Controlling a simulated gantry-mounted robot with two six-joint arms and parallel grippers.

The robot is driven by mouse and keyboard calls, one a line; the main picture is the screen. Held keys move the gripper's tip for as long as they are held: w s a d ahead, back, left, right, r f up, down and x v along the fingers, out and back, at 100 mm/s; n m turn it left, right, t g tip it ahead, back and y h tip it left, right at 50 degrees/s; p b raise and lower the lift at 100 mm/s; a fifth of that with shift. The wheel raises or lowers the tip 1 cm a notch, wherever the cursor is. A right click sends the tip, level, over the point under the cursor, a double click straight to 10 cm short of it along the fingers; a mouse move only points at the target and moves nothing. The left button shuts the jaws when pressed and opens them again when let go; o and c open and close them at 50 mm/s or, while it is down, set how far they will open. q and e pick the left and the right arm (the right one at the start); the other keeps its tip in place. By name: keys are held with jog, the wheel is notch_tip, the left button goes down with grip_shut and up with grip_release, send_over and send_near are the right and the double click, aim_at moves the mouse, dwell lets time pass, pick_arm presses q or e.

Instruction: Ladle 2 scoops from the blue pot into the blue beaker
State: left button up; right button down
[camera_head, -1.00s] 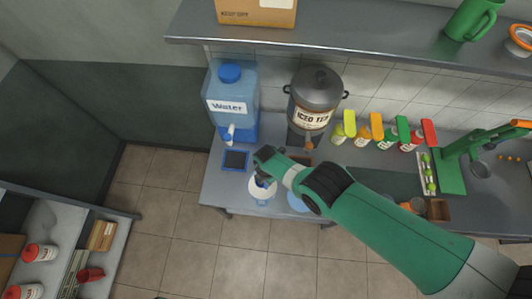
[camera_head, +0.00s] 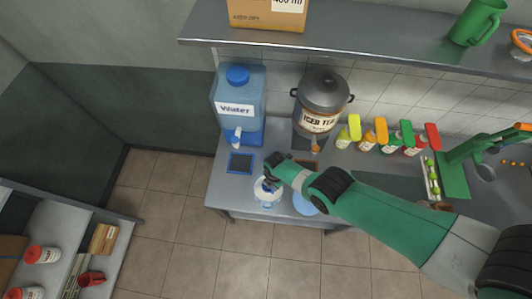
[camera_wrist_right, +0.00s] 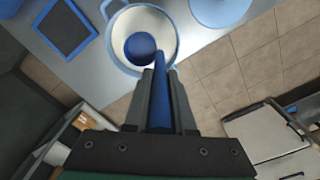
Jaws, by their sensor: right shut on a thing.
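The blue pot (camera_head: 266,200), with a pale inside, stands near the front edge of the counter. It also shows in the right wrist view (camera_wrist_right: 113,62). My right gripper (camera_head: 270,184) is over the pot, shut on the handle of a blue ladle (camera_wrist_right: 161,95). In the right wrist view the round ladle bowl (camera_wrist_right: 140,47) appears within the pot's rim; I cannot tell how deep it sits or whether it holds anything. My left gripper is not in view.
A dark blue-edged pad (camera_head: 240,163) lies behind-left. A water dispenser (camera_head: 238,105), iced tea urn (camera_head: 321,98) and several bottles (camera_head: 380,134) stand behind. A green press (camera_head: 452,172) is right.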

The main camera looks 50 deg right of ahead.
notch_tip(320, 180, down, 5)
jog(key=b, duration=0.3)
jog(key=shift+d+b, duration=0.1)
jog(key=shift+b, duration=0.2)
jog(key=shift+f+b, duration=0.8)
jog(key=shift+b, duration=0.05)
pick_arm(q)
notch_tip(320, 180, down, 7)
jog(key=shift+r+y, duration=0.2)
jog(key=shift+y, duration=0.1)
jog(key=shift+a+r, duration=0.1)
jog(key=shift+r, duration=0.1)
pick_arm(e)
jog(key=shift+r, duration=0.2)
